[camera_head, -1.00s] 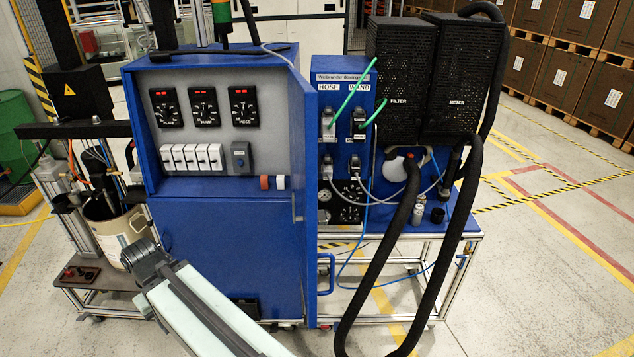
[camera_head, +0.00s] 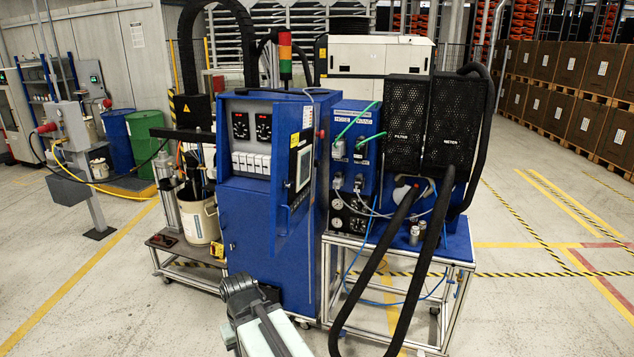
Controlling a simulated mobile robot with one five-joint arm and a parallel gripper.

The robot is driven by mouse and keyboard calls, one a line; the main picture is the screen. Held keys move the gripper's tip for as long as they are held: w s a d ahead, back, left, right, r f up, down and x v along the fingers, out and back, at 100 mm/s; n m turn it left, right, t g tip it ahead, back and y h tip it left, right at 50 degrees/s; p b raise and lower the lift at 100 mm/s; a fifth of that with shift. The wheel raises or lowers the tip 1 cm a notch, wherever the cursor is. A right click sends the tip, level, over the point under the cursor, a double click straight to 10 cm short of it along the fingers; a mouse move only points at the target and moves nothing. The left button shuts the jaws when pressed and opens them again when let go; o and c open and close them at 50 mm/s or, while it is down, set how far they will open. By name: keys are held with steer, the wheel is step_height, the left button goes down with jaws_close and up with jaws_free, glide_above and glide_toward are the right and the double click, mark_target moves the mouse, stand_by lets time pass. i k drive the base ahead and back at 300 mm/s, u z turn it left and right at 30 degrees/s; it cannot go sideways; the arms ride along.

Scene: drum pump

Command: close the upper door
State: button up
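The upper door (camera_head: 300,170) of the blue cabinet (camera_head: 250,240) stands open at the cabinet's right side. Its outer face, with a small grey-framed screen, is turned toward the right. The door hides the right part of the panel with dials (camera_head: 240,126) and white switches (camera_head: 250,164). My arm, light green with a black joint, reaches up from the bottom edge, in front of the cabinet's lower part. I cannot make out the gripper or its fingers, and no contact with the door shows.
To the right, a metal-framed bench (camera_head: 400,256) carries black filter and meter boxes, with thick black hoses (camera_head: 395,250) hanging to the floor. To the left are a beige bucket (camera_head: 200,218) and a post-mounted device (camera_head: 68,125). Open floor lies at the front left and far right.

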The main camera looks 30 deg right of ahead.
mark_target(292, 123)
steer(key=z, duration=0.8)
steer(key=i, duration=0.95)
steer(key=u, duration=0.15)
steer(key=k, duration=0.5)
steer(key=u, duration=1.35)
steer(key=k, duration=0.5)
steer(key=u, duration=0.15)
steer(key=i, duration=0.5)
